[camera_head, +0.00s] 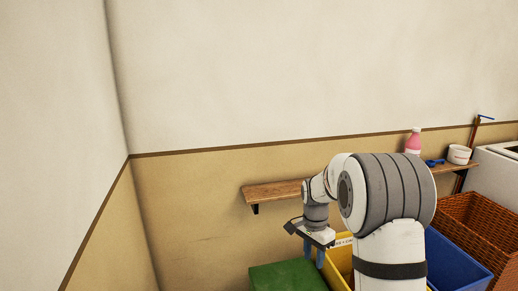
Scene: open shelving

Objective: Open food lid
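A green lid or box top (286,277) shows at the bottom edge of the picture; its front is cut off and no food label is visible on it. My gripper (314,251) points down just above and beside its right back corner, next to the yellow bin. The two bluish fingers appear apart, with nothing seen between them. I cannot tell whether they touch the green lid. My arm hides much of the area to the right.
A yellow bin (338,268) with a partly hidden label, a blue bin (455,262) and a wicker basket (480,225) stand in a row to the right. A wooden shelf (275,192) behind holds a pink bottle (413,141) and a white bowl (459,154).

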